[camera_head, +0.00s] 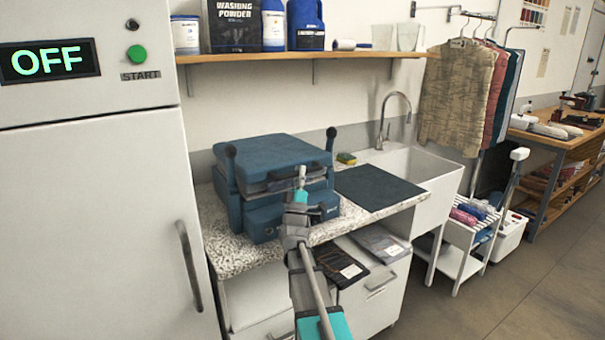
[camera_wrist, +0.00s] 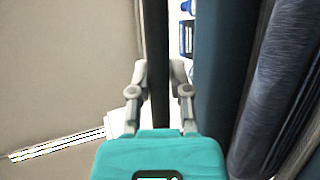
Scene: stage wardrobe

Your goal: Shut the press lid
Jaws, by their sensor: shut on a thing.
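The blue press (camera_head: 268,222) stands on the speckled counter at the left of the sink. Its lid (camera_head: 270,155) is low over the base, with a grey gap visible at the front, so it looks partly open. My gripper (camera_head: 301,180) is at the front of the press. In the wrist view my gripper (camera_wrist: 158,72) is shut on a dark bar (camera_wrist: 156,35), which looks like the lid's handle. The blue press body (camera_wrist: 218,60) and a grey padded surface (camera_wrist: 282,85) show to the right there. The fingers hide part of the bar.
A white cabinet (camera_head: 95,215) with an OFF display stands close on the left. A shelf (camera_head: 300,57) with bottles hangs above. A dark mat (camera_head: 377,187) and a sink (camera_head: 430,170) lie to the right. The floor at the right front is clear.

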